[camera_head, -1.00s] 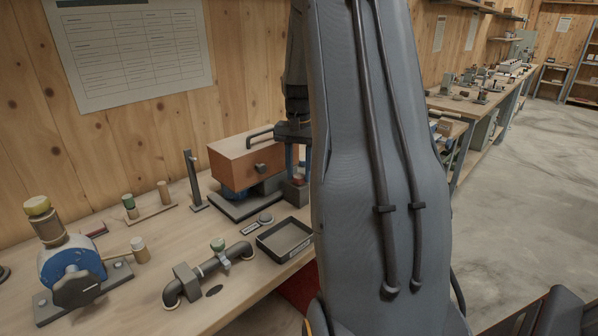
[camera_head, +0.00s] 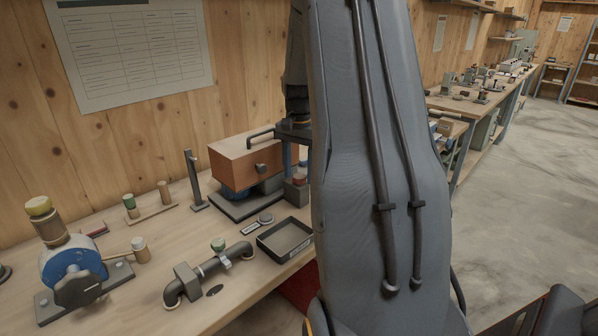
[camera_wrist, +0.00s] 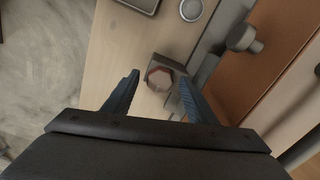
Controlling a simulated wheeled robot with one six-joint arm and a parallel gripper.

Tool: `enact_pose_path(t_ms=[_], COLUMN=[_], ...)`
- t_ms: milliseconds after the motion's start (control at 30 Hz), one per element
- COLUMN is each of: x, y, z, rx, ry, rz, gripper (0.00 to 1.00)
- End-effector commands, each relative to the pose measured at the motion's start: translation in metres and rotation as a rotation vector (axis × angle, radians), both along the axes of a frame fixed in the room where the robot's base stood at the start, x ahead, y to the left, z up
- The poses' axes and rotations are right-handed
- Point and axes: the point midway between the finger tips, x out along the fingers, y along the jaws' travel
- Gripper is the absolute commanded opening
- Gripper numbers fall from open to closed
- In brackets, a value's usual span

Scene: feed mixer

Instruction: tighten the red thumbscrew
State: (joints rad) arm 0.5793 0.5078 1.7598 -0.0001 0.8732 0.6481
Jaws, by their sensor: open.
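The red thumbscrew (camera_wrist: 160,77) is a faceted knob on a small grey block (camera_wrist: 153,64). In the wrist view it shows between my two fingertips. In the head view the thumbscrew (camera_head: 299,178) is a small red spot on top of the dark block (camera_head: 295,193), beside the orange-brown mixer box, partly cut off by my arm. My gripper (camera_wrist: 159,79) is open, with its blue fingers on either side of the thumbscrew in the picture. In the head view the fingers look to end just above it. I see no contact.
The orange-brown box with a handle (camera_head: 245,160) stands close behind the block. A black tray (camera_head: 285,240), a pipe with a valve (camera_head: 210,268) and a blue pump (camera_head: 72,270) are on the bench. A thin upright post (camera_head: 193,180) stands left of the box.

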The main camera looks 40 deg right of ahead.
Motion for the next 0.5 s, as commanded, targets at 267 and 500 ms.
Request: enact_pose_path(t_ms=[267, 500], x=[0.001, 0.001], y=[0.000, 0.000], z=[0.019, 0.057], rx=[-0.002, -0.002], ry=[-0.003, -0.003], rz=[0.000, 0.000], gripper=[0.52, 0.52])
